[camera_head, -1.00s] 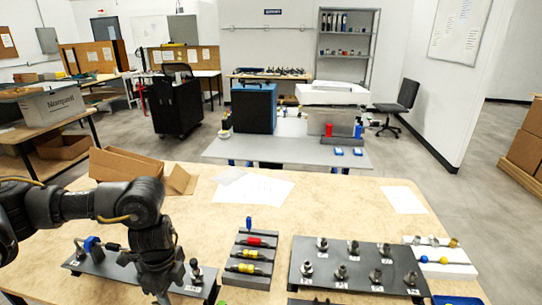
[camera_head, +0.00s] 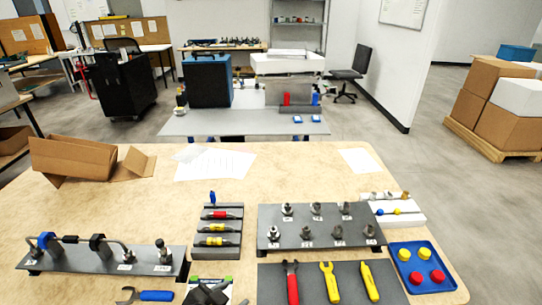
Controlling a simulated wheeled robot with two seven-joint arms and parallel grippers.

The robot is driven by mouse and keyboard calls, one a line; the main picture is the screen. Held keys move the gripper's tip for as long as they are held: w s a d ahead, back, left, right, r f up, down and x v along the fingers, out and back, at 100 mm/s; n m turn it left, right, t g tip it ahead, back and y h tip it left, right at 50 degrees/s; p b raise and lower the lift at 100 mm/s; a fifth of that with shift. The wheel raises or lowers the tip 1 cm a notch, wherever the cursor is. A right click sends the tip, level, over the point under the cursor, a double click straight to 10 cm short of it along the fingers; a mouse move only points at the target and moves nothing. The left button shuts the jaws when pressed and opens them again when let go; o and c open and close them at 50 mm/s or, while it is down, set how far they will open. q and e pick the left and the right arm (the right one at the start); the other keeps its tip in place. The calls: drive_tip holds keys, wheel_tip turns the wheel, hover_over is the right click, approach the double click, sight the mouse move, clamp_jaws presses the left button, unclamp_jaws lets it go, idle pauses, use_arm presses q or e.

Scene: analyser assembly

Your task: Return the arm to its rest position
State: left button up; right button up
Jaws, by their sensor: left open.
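My left gripper (camera_head: 208,294) seems to be the dark shape at the bottom edge, largely cut off by the frame. It is over a white and green item and holds nothing that I can see. My left arm no longer covers the grey assembly plate (camera_head: 70,262) at the left. That plate carries a horizontal shaft with a blue part, black rings and upright fittings. My right gripper is not in view.
A rack with red and yellow parts (camera_head: 219,228), a dark plate with several metal fittings (camera_head: 318,228), a tool mat (camera_head: 345,285) and a blue tray (camera_head: 421,268) fill the table's front. A cardboard box (camera_head: 72,158) and papers (camera_head: 212,164) lie behind; the middle between is clear.

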use_arm(q)
drive_tip(key=s+a+f+n+g+y, duration=0.3)
drive_tip(key=s+a+f, duration=0.2)
drive_tip(key=s+a, duration=0.25)
drive_tip(key=s+a+f+n+g+y, duration=0.2)
drive_tip(key=s+a+f+n, duration=0.25)
drive_tip(key=s+a, duration=0.3)
drive_tip(key=s+f+m+g, duration=0.1)
drive_tip(key=s+f+g, duration=0.15)
drive_tip(key=f, duration=2.55)
drive_tip(key=s+a+f, duration=0.3)
drive_tip(key=s+f, duration=1.1)
drive_tip(key=s, duration=0.2)
drive_tip(key=shift+s+f+g, duration=0.2)
drive_tip(key=shift+f+g, duration=0.15)
